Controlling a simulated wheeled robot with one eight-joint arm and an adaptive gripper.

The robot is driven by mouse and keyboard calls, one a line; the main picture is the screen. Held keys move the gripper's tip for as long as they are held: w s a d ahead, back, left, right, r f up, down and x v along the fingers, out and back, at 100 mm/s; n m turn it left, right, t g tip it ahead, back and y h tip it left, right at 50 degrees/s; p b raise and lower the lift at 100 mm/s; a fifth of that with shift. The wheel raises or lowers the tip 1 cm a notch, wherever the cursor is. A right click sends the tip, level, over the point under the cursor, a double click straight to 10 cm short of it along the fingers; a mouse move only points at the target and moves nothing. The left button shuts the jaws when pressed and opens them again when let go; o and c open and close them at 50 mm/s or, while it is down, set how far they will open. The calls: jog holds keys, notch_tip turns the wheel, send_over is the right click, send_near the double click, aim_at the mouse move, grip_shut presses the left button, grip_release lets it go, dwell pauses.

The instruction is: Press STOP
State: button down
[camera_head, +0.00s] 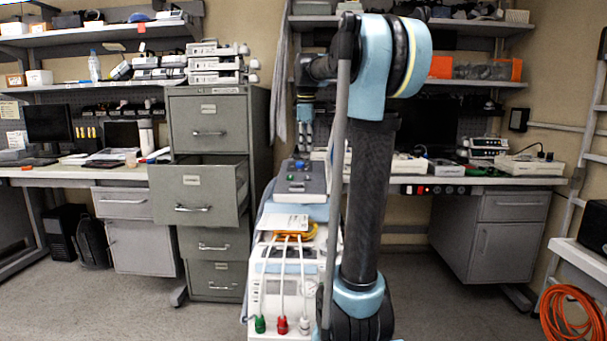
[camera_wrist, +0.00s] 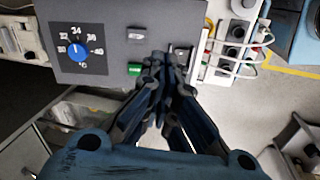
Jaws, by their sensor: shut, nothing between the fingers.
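A grey control box (camera_head: 300,180) sits on top of a white wheeled unit. My gripper (camera_wrist: 160,58) is shut and empty. Its fingertips appear over the panel between the green button and the right switch; contact cannot be told. The fingers may hide another control. No STOP label is readable. In the head view my gripper (camera_head: 304,140) is above the box.
The white unit (camera_head: 285,290) below has cables and coloured plugs in front. A filing cabinet (camera_head: 208,130) with a drawer pulled open stands to its left. Benches with equipment line the back wall. An orange hose (camera_head: 572,312) lies at the right. The floor at front left is clear.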

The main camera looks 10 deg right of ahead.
aim_at(304, 179)
jog(key=shift+n, duration=0.8)
jog(key=w, duration=0.1)
jog(key=w+r, duration=0.1)
jog(key=w, duration=0.1)
jog(key=w+r, duration=0.1)
jog(key=shift+w+a, duration=0.15)
jog(key=shift+w, duration=0.05)
jog(key=f, duration=0.4)
jog(key=w+f, duration=0.1)
jog(key=f, duration=0.4)
jog(key=w+f, duration=0.1)
jog(key=f, duration=0.3)
jog(key=shift+w+d+f, duration=0.25)
jog(key=shift+f, duration=0.1)
jog(key=shift+f, duration=0.7)
